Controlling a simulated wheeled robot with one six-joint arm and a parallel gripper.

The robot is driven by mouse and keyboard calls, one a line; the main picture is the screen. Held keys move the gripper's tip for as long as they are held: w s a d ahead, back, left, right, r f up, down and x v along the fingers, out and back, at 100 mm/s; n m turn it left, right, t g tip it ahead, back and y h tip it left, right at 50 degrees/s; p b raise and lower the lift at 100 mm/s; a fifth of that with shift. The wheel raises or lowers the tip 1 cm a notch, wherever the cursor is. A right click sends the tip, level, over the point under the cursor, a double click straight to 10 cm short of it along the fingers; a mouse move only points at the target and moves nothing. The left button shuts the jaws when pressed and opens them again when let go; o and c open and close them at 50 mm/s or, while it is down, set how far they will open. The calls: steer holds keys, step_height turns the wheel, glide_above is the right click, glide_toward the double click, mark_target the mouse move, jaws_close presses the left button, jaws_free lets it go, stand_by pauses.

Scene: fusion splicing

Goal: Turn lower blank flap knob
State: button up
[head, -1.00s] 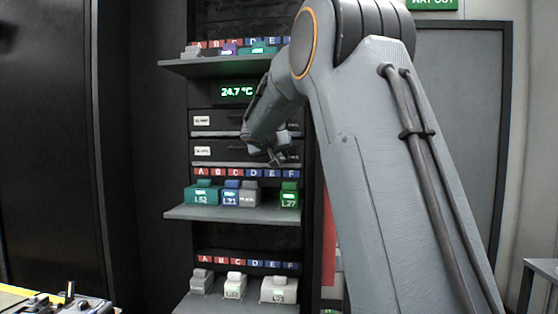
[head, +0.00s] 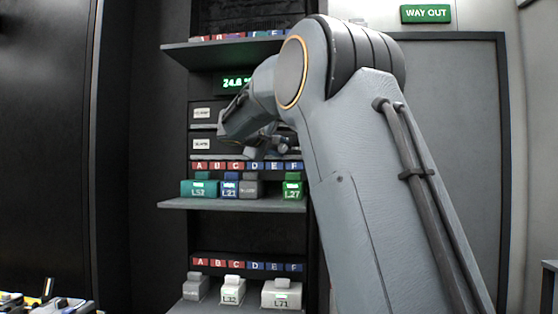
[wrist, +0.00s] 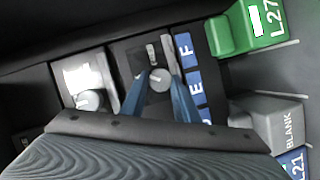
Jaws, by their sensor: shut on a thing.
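The lower blank flap (head: 226,146) is a dark panel with a pale label, just above the upper row of A–F tags in the head view. In the wrist view this flap (wrist: 130,58) lies beside the blue D, E and F tags. Its round grey knob (wrist: 160,78) sits between the tips of my two blue fingers. My gripper (wrist: 161,84) is shut on this knob. In the head view my gripper (head: 258,150) is in front of the flap's right part, and the arm hides the knob there.
The upper flap (head: 228,115) has its own knob (wrist: 90,100), close beside my gripper. Below, a shelf (head: 232,204) holds several cassettes, including a green L27 (head: 292,186) and a grey BLANK (wrist: 278,122). Another shelf (head: 200,54) is above.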

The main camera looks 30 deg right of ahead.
steer(key=n+h+b, duration=0.1)
steer(key=n+b, duration=0.2)
steer(key=b, duration=0.1)
steer(key=shift+f+n+h+b, duration=0.3)
steer(key=shift+f+n+h, duration=0.1)
steer(key=shift+n+t+h+b, duration=0.3)
steer(key=shift+n+t+b, duration=0.4)
steer(key=shift+n+b, duration=0.5)
steer(key=o, duration=1.1)
steer(key=shift+r, duration=0.1)
steer(key=shift+c, duration=0.2)
steer(key=v, duration=0.8)
steer(key=shift+d, duration=0.1)
